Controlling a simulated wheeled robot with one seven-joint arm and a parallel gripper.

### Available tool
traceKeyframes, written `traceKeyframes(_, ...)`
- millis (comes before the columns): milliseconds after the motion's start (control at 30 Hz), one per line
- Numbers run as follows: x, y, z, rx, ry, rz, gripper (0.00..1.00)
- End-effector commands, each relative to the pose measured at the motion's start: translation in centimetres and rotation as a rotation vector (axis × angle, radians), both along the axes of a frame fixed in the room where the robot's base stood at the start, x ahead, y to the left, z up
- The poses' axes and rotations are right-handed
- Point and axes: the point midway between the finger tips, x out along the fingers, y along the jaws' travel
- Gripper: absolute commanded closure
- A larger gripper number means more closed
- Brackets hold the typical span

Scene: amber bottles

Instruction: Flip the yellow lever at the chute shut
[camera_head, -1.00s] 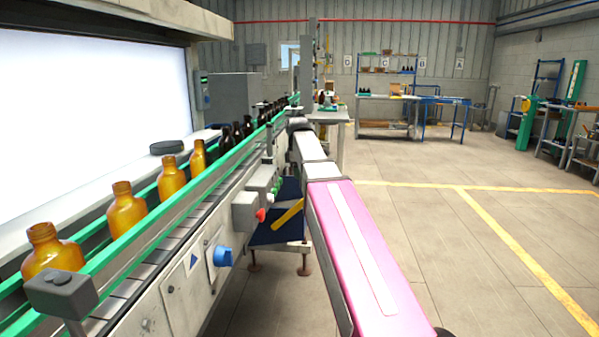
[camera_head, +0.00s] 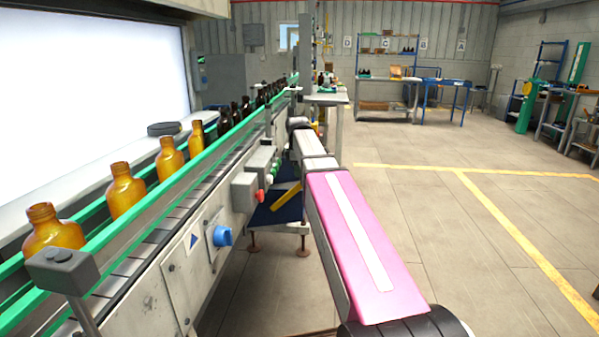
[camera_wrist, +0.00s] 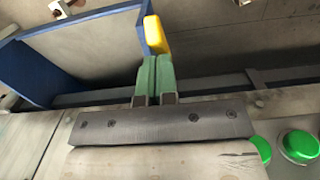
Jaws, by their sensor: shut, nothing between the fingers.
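The yellow lever (camera_head: 287,196) slants across the dark blue chute (camera_head: 268,214) at the side of the conveyor in the head view. In the wrist view, the yellow lever's end (camera_wrist: 156,35) stands at the edge of the blue-rimmed chute (camera_wrist: 30,72). My gripper (camera_wrist: 154,62) has green fingers pressed together with nothing between them. Its fingertips are just below the yellow end in the picture; I cannot tell whether they touch it. In the head view the gripper cannot be made out beyond my pink arm.
Green buttons (camera_wrist: 299,145) sit close at the right in the wrist view. A red knob (camera_head: 260,195) and blue knob (camera_head: 222,236) stick out from the conveyor side. Amber bottles (camera_head: 126,192) stand between green rails (camera_head: 150,203). The floor at the right is clear.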

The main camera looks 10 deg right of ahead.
Motion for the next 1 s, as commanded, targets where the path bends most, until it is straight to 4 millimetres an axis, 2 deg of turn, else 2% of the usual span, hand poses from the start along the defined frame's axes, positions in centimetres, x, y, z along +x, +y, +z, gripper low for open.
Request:
traceKeyframes(167,-0.3,-0.6,-0.4,0.033,-0.010,-0.002,1.00)
traceKeyframes(367,-1.0,-2.4,-1.8,0.134,-0.042,-0.003,1.00)
traceKeyframes(700,-2.1,-6.1,-6.2,0.415,-0.133,-0.006,1.00)
traceKeyframes(1000,-2.6,-7.9,-10.1,0.632,-0.204,-0.004,1.00)
